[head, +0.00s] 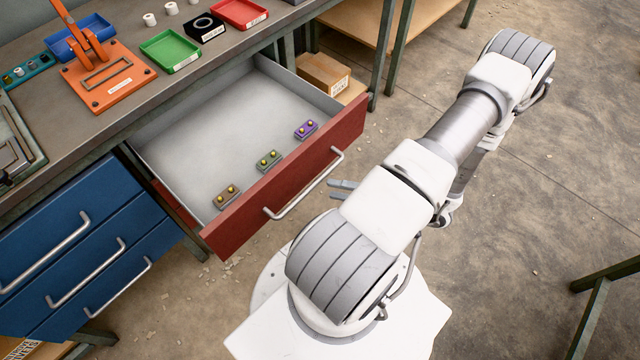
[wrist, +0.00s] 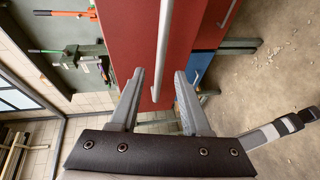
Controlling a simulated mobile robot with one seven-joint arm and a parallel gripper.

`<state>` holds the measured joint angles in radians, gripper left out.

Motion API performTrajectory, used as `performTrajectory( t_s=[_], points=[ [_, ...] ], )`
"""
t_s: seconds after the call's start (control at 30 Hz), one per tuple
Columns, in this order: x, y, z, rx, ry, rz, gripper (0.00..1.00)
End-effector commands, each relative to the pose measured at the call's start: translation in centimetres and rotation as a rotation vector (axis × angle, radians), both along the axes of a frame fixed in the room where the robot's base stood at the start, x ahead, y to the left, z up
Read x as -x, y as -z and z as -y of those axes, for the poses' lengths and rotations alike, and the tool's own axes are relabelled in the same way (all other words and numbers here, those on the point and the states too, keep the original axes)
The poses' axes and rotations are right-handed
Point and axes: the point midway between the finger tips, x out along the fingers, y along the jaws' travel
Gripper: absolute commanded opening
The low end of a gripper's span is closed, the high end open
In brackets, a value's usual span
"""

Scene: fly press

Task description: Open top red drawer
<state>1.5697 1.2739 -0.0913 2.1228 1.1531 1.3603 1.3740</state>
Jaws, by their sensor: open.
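The top red drawer (head: 290,185) is pulled far out of the bench in the head view, its grey inside showing. Its silver bar handle (head: 305,185) runs along the red front. In the wrist view the red front (wrist: 130,30) fills the upper middle, and the handle (wrist: 163,45) runs between the lines of my two fingers. My gripper (head: 343,188) is just off the right end of the handle in the head view, partly hidden by my arm. In the wrist view my gripper (wrist: 160,75) has its fingers apart with nothing clamped. I cannot tell whether the handle lies between the fingertips.
Three small blocks, brown (head: 227,196), green (head: 268,160) and purple (head: 306,130), lie in the drawer. Blue drawers (head: 75,245) are shut at the left. An orange press (head: 108,75) and small trays stand on the bench top (head: 215,50). Floor to the right is clear.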

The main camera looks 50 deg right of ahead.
Motion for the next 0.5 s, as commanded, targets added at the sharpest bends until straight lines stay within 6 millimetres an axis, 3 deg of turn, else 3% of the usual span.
performTrajectory(
  t_s=[0.3,0.5],
  points=[
    [6.7,-1.3,3.2,0.001,0.003,-0.002,0.47],
    [8.9,-1.8,4.2,0.000,0.001,0.000,0.47]
  ],
)
